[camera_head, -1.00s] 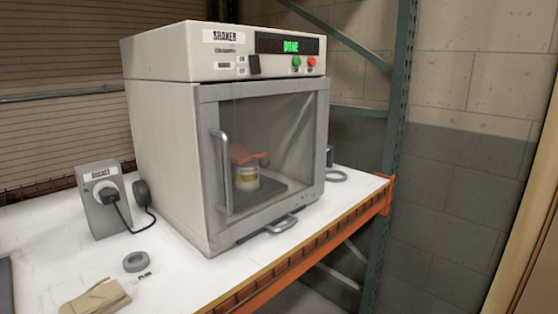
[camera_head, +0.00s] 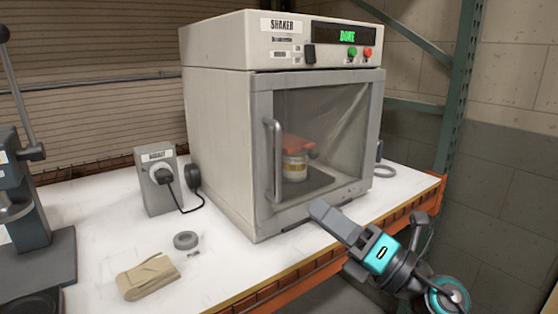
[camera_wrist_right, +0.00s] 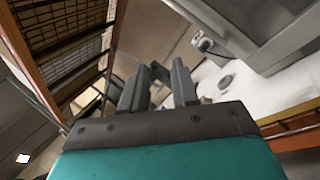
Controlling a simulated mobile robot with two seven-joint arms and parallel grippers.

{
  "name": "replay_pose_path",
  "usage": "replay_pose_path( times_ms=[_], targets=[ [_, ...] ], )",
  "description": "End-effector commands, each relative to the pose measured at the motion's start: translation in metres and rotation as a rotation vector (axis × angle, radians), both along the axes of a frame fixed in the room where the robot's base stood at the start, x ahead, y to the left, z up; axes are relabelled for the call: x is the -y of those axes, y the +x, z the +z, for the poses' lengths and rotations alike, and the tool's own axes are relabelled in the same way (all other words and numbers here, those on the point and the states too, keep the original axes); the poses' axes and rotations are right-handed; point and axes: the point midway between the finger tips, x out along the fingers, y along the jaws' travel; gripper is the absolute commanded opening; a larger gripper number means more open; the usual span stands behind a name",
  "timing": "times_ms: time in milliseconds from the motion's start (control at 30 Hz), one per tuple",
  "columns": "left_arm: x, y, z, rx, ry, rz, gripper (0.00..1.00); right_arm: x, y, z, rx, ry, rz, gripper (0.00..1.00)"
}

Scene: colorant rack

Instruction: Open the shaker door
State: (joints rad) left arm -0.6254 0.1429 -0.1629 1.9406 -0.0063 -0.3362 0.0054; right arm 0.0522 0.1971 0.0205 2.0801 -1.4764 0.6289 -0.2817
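The shaker (camera_head: 215,130) is a cream box on the white bench, with a green "DONE" on its display (camera_head: 347,36). Its door (camera_head: 262,215) has a grey frame, a clear pane and a vertical bar handle (camera_head: 275,160) on its left side. The door is closed. A can (camera_head: 294,166) sits inside under an orange clamp (camera_head: 298,143). My right gripper (camera_head: 328,215) is low in front of the door, right of and below the handle, and not touching it. In the right wrist view its two fingers (camera_wrist_right: 160,78) are apart with nothing between them. My left gripper is not in view.
A socket box (camera_head: 155,185) with a plug and cable stands left of the shaker. A dark stand with a lever (camera_head: 30,200) is at far left. A green rack post (camera_head: 458,90) rises at right.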

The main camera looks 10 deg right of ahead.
Motion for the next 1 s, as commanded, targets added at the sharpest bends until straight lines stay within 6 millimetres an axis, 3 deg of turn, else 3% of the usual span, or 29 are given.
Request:
replay_pose_path(
  times_ms=[33,200,333,567,1000],
  targets=[
    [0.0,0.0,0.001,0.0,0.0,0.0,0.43,-0.002,0.004,0.014,0.085,-0.147,-0.023,0.29],
    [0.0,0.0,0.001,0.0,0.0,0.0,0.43,0.005,0.021,0.034,0.244,-0.569,-0.129,0.29],
    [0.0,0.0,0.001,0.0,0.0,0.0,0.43,0.019,0.032,0.041,0.284,-0.764,-0.203,0.29],
    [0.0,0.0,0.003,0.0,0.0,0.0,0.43,0.023,0.044,0.045,0.291,-0.857,-0.243,0.29],
    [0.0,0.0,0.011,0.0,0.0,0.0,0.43,-0.03,0.109,0.045,0.289,-0.85,-0.24,0.29]
  ],
)
